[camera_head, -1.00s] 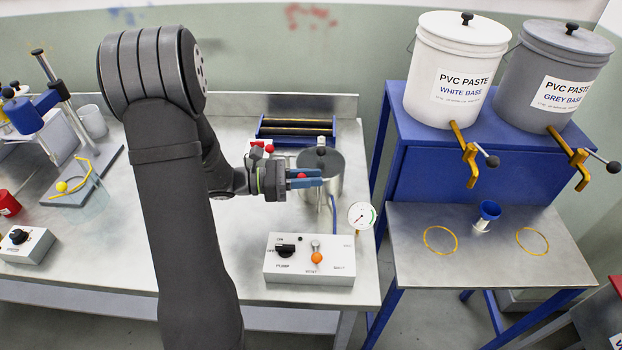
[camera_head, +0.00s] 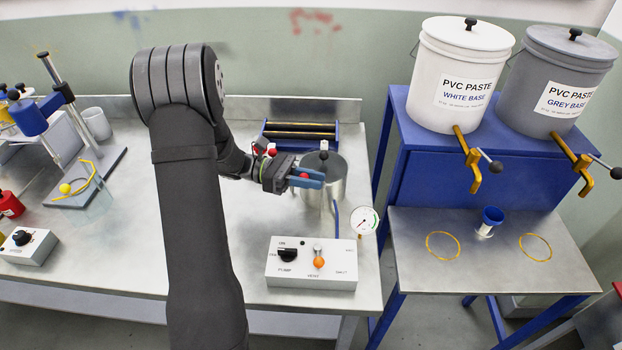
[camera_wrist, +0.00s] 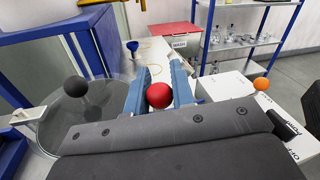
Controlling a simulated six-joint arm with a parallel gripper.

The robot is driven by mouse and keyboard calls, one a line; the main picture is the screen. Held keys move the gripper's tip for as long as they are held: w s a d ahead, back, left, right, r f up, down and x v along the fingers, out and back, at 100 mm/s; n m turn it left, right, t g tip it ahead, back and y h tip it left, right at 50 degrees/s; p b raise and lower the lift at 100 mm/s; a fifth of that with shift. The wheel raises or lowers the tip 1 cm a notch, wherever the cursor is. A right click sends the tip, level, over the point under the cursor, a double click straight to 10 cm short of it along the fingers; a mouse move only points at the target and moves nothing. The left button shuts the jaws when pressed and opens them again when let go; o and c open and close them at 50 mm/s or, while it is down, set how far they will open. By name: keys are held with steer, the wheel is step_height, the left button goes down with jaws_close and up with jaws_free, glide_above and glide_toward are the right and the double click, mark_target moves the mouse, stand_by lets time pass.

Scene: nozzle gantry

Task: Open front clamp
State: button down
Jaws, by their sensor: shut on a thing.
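A steel pot (camera_head: 334,184) with a lid and a black lid knob stands on the steel bench. A red ball knob (camera_head: 304,176), apparently on the front clamp, is at its near left side. My gripper (camera_head: 312,180) has its blue fingers on either side of this knob, shut on it. In the wrist view the red ball (camera_wrist: 159,95) sits between the two fingers, and the glassy lid (camera_wrist: 85,115) with its black knob lies to the left. The clamp's lever and catch are hidden by the gripper. A second red knob (camera_head: 272,150) shows behind the wrist.
A white pump control box (camera_head: 312,271) stands in front of the pot, with a pressure gauge (camera_head: 364,220) to its right. A blue roller frame (camera_head: 300,133) is behind. The blue stand (camera_head: 450,165) with paste buckets is to the right.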

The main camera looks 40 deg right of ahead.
steer(key=c, duration=1.2)
jaws_free()
steer(key=shift+c, duration=0.2)
steer(key=shift+r, duration=0.5)
step_height(320, 180, up, 3)
steer(key=shift+f, duration=0.1)
steer(key=s+d+r, duration=0.1)
steer(key=s+r, duration=0.6)
steer(key=s, duration=0.4)
steer(key=shift+s, duration=0.3)
steer(key=shift+r, duration=0.1)
